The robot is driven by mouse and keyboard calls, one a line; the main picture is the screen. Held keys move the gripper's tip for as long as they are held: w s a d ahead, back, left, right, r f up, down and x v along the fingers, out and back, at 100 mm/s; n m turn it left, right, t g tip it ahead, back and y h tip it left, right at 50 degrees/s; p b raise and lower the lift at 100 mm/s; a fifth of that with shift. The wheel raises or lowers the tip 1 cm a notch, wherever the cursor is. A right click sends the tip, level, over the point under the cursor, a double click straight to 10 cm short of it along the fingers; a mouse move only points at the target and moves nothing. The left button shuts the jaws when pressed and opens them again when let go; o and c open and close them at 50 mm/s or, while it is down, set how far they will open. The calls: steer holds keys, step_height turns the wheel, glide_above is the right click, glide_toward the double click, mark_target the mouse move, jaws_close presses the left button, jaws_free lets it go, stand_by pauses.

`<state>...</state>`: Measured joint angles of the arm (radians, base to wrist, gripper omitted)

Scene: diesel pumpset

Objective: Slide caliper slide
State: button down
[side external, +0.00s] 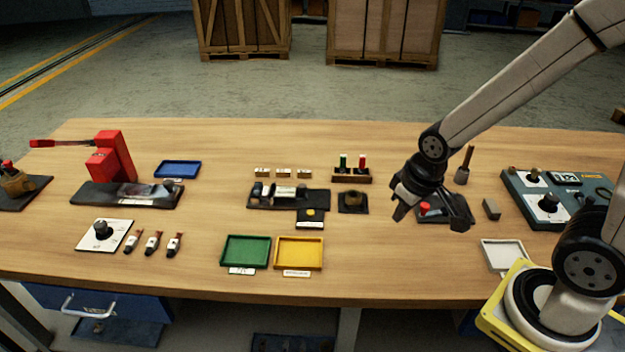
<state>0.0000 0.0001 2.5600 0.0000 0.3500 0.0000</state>
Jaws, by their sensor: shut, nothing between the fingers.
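A low black fixture (322,199) near the middle of the table carries a small silver and pale assembly (285,192). It may be the caliper with its slide, but the parts are too small to tell. My gripper (431,212) hangs to the right of this fixture, clear of it, over a small dark box with a red button (425,208). The gripper is shut and empty, and it partly hides that box.
Green (245,265) and yellow (299,267) trays sit at the front middle. A rack with green and red pieces (352,176) stands behind the black block (353,201). A red press (112,160) is at left, a control panel (549,203) at right. Bare wood lies front right of centre.

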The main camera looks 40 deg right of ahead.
stand_by(0.4)
steer(key=c, duration=0.7)
jaws_free()
steer(key=shift+w, duration=0.1)
steer(key=o, duration=0.3)
steer(key=shift+w+r, duration=0.1)
steer(key=shift+w, duration=0.15)
steer(key=m+g, duration=0.1)
steer(key=g, duration=0.2)
glide_above(303, 185)
steer(key=shift+f, duration=1.65)
steer(key=shift+f, duration=0.1)
steer(key=shift+f, duration=3.8)
